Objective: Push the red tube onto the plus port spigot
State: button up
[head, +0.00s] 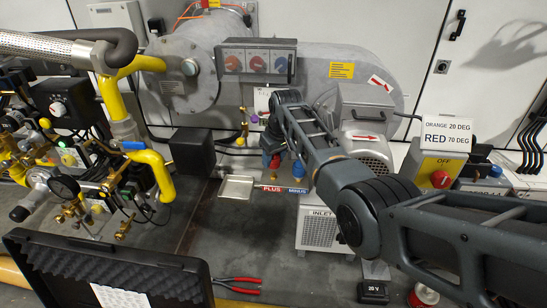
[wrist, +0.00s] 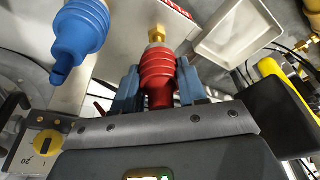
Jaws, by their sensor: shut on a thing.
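The red tube (wrist: 166,68), a ribbed sleeve, is held between the blue fingers of my gripper (wrist: 158,80) in the wrist view. Its far end is at the brass plus port spigot (wrist: 157,34), and the two are in line. The brass tip shows beyond the red end; I cannot tell whether the tube is around it or only against it. In the head view the red tube (head: 276,161) is a small patch above the PLUS label (head: 271,189), partly hidden by my gripper.
A blue ribbed tube (wrist: 82,34) is beside the red one, above the MINUS label (head: 297,190) in the head view. A shallow metal tray (head: 236,188) lies left of the ports. Red-handled pliers (head: 238,284) and an open black case (head: 110,270) are in front.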

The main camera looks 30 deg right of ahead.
jog(key=shift+f+b, duration=0.85)
jog(key=shift+f, duration=0.6)
jog(key=o, duration=1.2)
jog(key=shift+o, duration=0.2)
